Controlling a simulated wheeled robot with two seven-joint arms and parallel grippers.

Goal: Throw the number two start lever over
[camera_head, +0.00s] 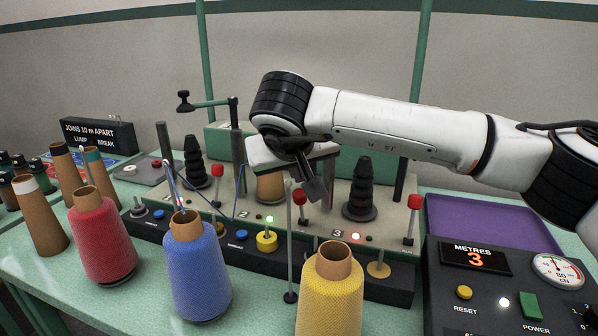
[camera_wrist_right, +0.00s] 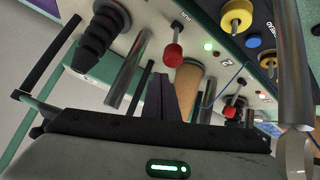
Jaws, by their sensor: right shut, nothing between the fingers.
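The number two start lever has a red knob (camera_head: 300,197) on a short metal shaft. It stands on the cream panel just right of the "2" label and a lit green lamp (camera_head: 269,218). In the right wrist view the knob (camera_wrist_right: 173,52) shows beyond my fingertips. My right gripper (camera_head: 316,190) is shut and empty, its dark fingers pointing down close beside the knob. In the right wrist view the shut fingers (camera_wrist_right: 160,82) point towards the lever. I cannot tell whether they touch it. My left gripper is not in view.
Two similar red-knobbed levers stand left (camera_head: 217,170) and right (camera_head: 414,202). Red (camera_head: 105,240), blue (camera_head: 196,270) and yellow (camera_head: 330,295) yarn cones stand in front. A thin upright rod (camera_head: 290,245) and black stacked tensioner (camera_head: 361,190) are near the gripper.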

